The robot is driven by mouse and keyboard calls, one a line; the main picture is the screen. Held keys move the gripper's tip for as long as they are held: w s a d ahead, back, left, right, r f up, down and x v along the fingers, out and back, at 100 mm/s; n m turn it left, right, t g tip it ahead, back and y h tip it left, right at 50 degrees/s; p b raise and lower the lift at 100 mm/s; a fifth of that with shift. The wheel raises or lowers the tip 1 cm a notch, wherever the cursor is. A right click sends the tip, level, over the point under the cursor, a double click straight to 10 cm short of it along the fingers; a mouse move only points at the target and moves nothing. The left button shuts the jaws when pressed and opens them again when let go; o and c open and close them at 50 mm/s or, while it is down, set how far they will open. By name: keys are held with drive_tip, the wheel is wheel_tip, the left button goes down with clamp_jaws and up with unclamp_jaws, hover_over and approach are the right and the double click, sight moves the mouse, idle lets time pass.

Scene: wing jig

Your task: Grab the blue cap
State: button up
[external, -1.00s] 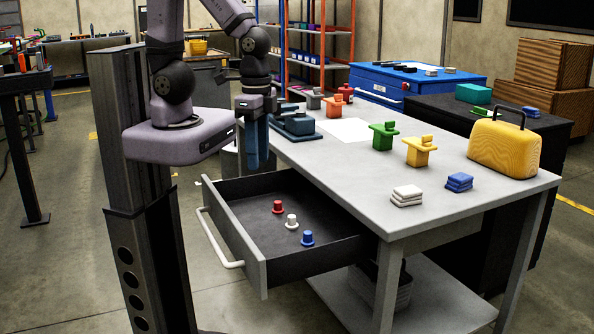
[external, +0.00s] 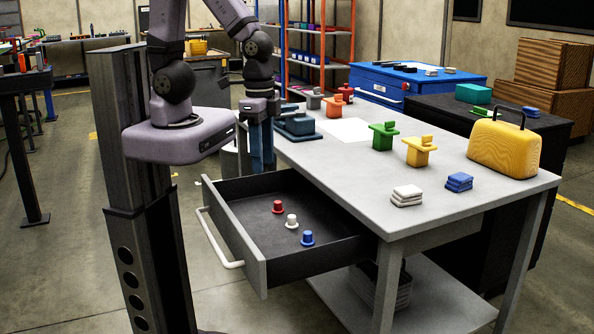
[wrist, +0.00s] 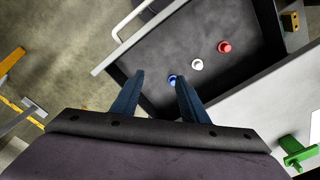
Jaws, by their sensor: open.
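The blue cap (external: 307,238) sits upright on the floor of the open drawer (external: 232,222), at the end of a short row of caps. In the wrist view the blue cap (wrist: 173,80) shows between my fingers, close to the right one and partly hidden by it. My gripper (external: 262,165) is open and empty, pointing down above the far end of the drawer, well above the caps. Its two blue fingers also show apart in the wrist view (wrist: 158,82).
A white cap (external: 291,221) and a red cap (external: 278,207) stand in the same drawer. The drawer walls and white handle (external: 218,240) surround them. The grey tabletop (external: 350,180) beside it holds a blue vise (external: 296,125), green and yellow parts, small stacks and a yellow case (external: 504,148).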

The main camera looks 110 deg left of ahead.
drive_tip(key=w+a+f+t+p, duration=0.1)
drive_tip(key=w+a+f, duration=0.35)
drive_tip(key=f, duration=0.25)
drive_tip(key=t+p, duration=0.1)
drive_tip(key=t, duration=0.1)
approach(307, 232)
drive_tip(key=shift+w+d+f, duration=0.1)
drive_tip(key=shift+w+f, duration=0.15)
drive_tip(key=shift+f, duration=0.3)
drive_tip(key=shift+f, duration=0.15)
drive_tip(key=shift+p+x, duration=0.75)
drive_tip(key=shift+x, duration=2.75)
clamp_jaws()
